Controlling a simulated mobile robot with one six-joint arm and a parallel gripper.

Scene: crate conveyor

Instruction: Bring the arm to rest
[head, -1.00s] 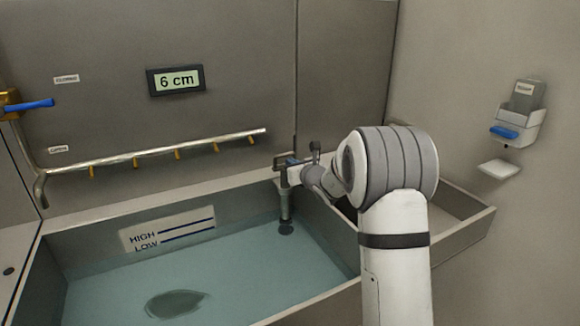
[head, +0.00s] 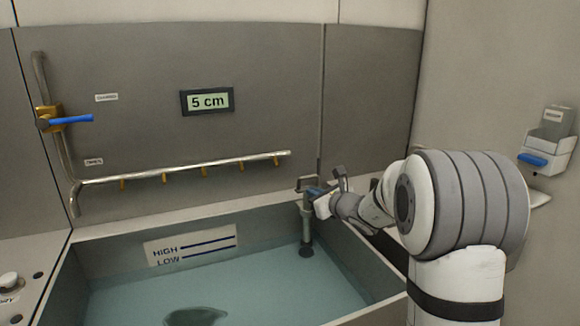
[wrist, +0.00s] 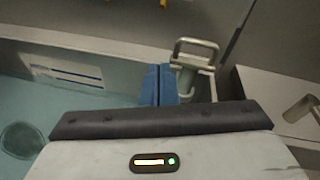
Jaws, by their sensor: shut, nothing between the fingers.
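My gripper (head: 318,193) is at the back right corner of the water tank (head: 210,216), next to the grey standpipe (head: 306,228) with a loop handle. In the wrist view its blue fingers (wrist: 158,85) are together with nothing between them. The standpipe handle (wrist: 194,52) shows just right of the fingertips. I cannot tell whether they touch it. The standpipe is upright in the tank, its lower end in the water. My arm reaches in from the right.
A display (head: 207,101) on the back wall reads 5 cm. A pipe (head: 180,172) with several brass nozzles runs below it. A valve with a blue lever (head: 70,120) is at left. A HIGH/LOW level plate (head: 191,245) is on the tank wall. A dispenser (head: 549,145) hangs at right.

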